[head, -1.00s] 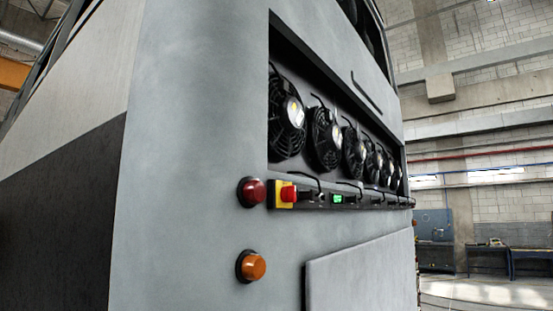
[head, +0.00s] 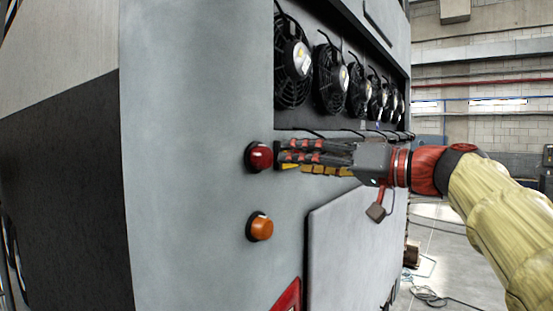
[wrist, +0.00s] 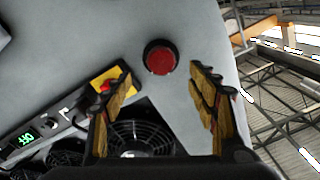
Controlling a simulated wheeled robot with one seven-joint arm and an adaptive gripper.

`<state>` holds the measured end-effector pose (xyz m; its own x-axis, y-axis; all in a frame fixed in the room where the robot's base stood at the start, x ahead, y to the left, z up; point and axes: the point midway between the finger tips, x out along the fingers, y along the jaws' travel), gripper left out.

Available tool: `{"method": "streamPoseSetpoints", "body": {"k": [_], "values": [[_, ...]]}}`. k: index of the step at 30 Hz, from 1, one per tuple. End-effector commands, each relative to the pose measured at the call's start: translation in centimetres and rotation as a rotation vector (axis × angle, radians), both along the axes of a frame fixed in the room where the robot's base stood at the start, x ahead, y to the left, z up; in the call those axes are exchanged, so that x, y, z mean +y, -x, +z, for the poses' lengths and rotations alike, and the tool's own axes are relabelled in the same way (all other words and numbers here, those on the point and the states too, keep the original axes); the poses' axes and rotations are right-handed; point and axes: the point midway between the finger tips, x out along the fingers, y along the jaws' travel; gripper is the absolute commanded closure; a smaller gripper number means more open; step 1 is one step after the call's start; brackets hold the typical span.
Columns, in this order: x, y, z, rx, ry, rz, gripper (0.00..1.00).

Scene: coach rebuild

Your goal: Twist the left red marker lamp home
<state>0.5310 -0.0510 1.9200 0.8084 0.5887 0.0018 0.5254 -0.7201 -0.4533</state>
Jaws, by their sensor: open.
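The left red marker lamp (head: 260,156) is a red dome in a black round base on the grey coach panel, above an amber lamp. It also shows in the wrist view (wrist: 160,59), ahead of my fingers and between their lines. My gripper (head: 286,156) comes in from the right in the head view, its fingertips close to the lamp's right side. In the wrist view my gripper (wrist: 160,82) is open and empty, with its two fingers wide apart. I cannot tell from the head view how far the tips stand off the panel.
An amber lamp (head: 260,228) sits below the red one. A yellow switch plate with a red knob (wrist: 106,86) lies beside the left finger in the wrist view. Several black fans (head: 293,60) fill the recess above. A raised panel (head: 345,245) is below my gripper.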

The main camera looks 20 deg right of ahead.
Motion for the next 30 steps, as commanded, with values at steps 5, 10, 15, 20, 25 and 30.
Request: {"method": "streamPoseSetpoints", "body": {"k": [5,10,15,20,25,30], "values": [[1.4,-1.6,0.2,0.002,0.000,0.004,0.41],[2.9,-3.7,0.2,0.003,-0.001,0.003,0.41],[4.0,-5.3,0.1,0.003,-0.001,0.001,0.41],[4.4,-5.9,0.0,0.003,-0.001,-0.001,0.41],[4.4,-6.0,0.0,0.003,0.000,-0.002,0.41],[4.4,-6.0,0.0,0.003,0.000,-0.002,0.46]]}}
